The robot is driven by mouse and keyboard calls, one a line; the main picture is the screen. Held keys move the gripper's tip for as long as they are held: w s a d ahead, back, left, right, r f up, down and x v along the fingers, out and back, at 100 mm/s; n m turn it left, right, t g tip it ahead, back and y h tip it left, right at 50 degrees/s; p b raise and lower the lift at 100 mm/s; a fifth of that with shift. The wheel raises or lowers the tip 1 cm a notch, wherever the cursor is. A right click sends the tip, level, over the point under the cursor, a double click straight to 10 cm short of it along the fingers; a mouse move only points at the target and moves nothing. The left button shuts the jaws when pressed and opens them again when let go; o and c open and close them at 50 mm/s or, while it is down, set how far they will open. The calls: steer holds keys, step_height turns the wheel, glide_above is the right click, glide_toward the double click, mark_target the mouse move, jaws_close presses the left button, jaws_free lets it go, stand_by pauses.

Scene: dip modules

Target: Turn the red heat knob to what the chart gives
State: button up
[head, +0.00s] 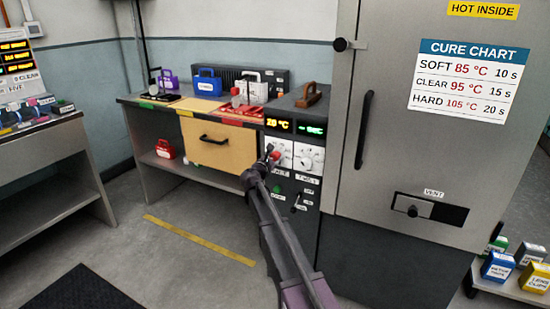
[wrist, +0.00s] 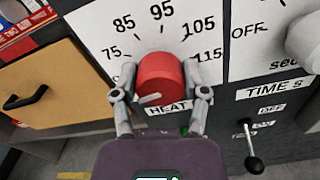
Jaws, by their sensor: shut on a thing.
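The red heat knob (wrist: 160,72) sits on a white dial plate above the HEAT label. My gripper (wrist: 160,80) is shut on it, one finger on each side. A white mark near the knob's lower left edge points down-left, away from the printed 75, 85, 95, 105 and 115. In the head view, my gripper (head: 268,163) is at the control panel and partly hides the knob. The cure chart (head: 466,82) on the oven door reads SOFT 85 °C 10 s, CLEAR 95 °C 15 s, HARD 105 °C 20 s.
An orange display (head: 278,124) above the knob reads about 20 °C. A second white knob (wrist: 305,42) with OFF and sec marks is at the right. Below it is a small black lever switch (wrist: 252,150). A wooden drawer (head: 218,145) is left of the panel.

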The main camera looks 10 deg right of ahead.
steer(key=shift+m, duration=0.4)
steer(key=m, duration=0.3)
steer(key=shift+d, duration=0.15)
steer(key=m, duration=0.8)
steer(key=shift+f+m, duration=0.1)
steer(key=shift+m, duration=0.2)
steer(key=shift+f+m, duration=0.1)
steer(key=shift+m, duration=1.5)
steer(key=o, duration=1.1)
steer(key=shift+o, duration=0.2)
